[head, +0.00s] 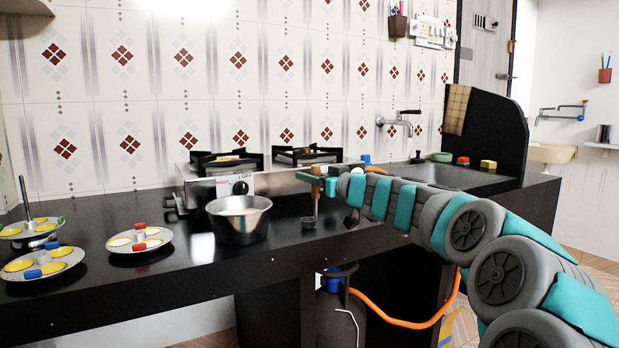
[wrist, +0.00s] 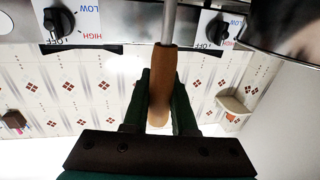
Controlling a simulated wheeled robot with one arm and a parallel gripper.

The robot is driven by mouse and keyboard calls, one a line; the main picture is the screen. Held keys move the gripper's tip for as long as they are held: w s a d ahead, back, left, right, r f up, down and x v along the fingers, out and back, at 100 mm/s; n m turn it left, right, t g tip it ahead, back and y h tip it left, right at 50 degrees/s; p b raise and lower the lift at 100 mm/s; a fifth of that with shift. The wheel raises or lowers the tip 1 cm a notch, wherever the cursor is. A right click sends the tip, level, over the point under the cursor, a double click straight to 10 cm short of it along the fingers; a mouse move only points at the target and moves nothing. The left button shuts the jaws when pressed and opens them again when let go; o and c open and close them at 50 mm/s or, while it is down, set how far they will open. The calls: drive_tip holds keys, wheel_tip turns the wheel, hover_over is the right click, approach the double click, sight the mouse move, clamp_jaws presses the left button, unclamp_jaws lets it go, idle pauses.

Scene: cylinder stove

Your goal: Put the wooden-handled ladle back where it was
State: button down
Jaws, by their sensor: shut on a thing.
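The wooden-handled ladle hangs upright in my gripper (head: 322,186), handle up. Its brown wooden handle (wrist: 163,75) lies between the two dark fingers (wrist: 160,105) in the wrist view, with the grey metal shaft running out beyond it. In the head view the ladle (head: 316,206) stands in front of the stove, just right of the steel pot (head: 239,222). My gripper is shut on the handle. The ladle's lower end is small in the head view, and I cannot tell whether it touches the black counter (head: 290,245).
The two-burner stove (head: 262,184) stands behind the pot, against the tiled wall. Plates (head: 139,239) with yellow items and coloured blocks are at the left. A sink (head: 425,176) and tap lie at the right. An orange hose (head: 400,322) hangs below the counter.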

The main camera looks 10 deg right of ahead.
drive_tip(key=shift+f, duration=0.2)
drive_tip(key=c, duration=0.7)
unclamp_jaws()
drive_tip(key=shift+r, duration=0.2)
drive_tip(key=b+v, duration=0.2)
drive_tip(key=v, duration=1)
drive_tip(key=shift+r, duration=0.1)
